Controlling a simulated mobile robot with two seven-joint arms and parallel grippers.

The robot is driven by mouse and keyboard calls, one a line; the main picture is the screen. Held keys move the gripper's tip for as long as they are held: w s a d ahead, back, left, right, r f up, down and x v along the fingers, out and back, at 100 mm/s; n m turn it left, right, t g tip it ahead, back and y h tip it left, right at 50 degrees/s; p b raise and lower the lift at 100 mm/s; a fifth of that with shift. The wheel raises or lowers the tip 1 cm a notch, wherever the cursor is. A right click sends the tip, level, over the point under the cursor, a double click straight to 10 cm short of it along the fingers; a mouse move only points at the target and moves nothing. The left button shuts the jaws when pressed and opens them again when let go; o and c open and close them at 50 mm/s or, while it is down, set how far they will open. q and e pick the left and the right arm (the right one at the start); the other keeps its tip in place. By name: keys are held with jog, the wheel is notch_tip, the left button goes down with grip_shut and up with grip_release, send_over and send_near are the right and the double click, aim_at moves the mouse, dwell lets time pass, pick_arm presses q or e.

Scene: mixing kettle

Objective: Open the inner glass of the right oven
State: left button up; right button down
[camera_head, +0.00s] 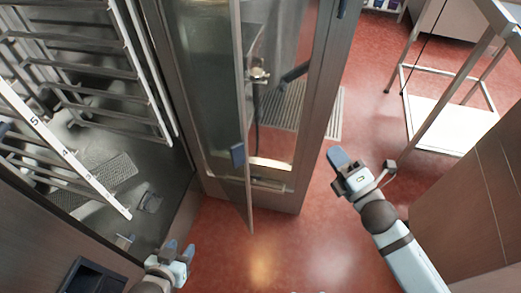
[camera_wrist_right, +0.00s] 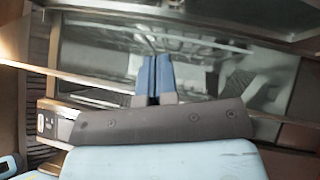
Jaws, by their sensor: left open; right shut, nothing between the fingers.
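The oven door (camera_head: 318,100) stands open in the middle of the head view, with a dark metal frame. Its inner glass (camera_head: 208,80) is swung partly away from the frame, its free edge standing out toward me. A blue piece (camera_head: 238,155) sits on that edge, low down. My right gripper (camera_head: 338,160) is shut and empty, to the right of the door and apart from the glass. In the right wrist view its blue fingers (camera_wrist_right: 155,75) are together in front of a reflecting glass pane (camera_wrist_right: 105,65). My left gripper (camera_head: 180,251) is open and empty, at the lower left.
The oven cavity with a metal rack (camera_head: 85,75) is open at the left. A metal-legged table (camera_head: 455,90) stands at the upper right, and a brown panel (camera_head: 475,190) at the right. A floor grate (camera_head: 290,105) shows behind the door. Red floor (camera_head: 265,255) is clear in front of the door.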

jog(key=a+r+n+g+y+b, duration=0.1)
jog(key=r+n+g+y+b, duration=0.15)
jog(key=n, duration=0.75)
jog(key=w+a+r+n+g+y+b, duration=0.15)
jog(key=n+g+y, duration=0.25)
jog(key=n, duration=0.7)
jog(key=s+a+r+n+g+y+b, duration=0.1)
jog(key=a+r+n+g+y+b, duration=0.2)
jog(key=n, duration=0.7)
pick_arm(q)
jog(key=f+p, duration=0.2)
jog(key=f, duration=0.1)
jog(key=f+p, duration=0.1)
jog(key=f, duration=0.1)
jog(key=shift+w+d, duration=0.15)
jog(key=shift+w, duration=0.15)
pick_arm(e)
jog(key=w+a+f+n+g, duration=0.1)
jog(key=a+n+g, duration=0.3)
jog(key=a+n, duration=0.7)
jog(key=shift+a+f+n+h, duration=0.4)
jog(key=shift+a+f+h, duration=0.1)
jog(key=shift+f, duration=0.1)
pick_arm(q)
jog(key=shift+f, duration=0.1)
jog(key=shift+d, duration=0.1)
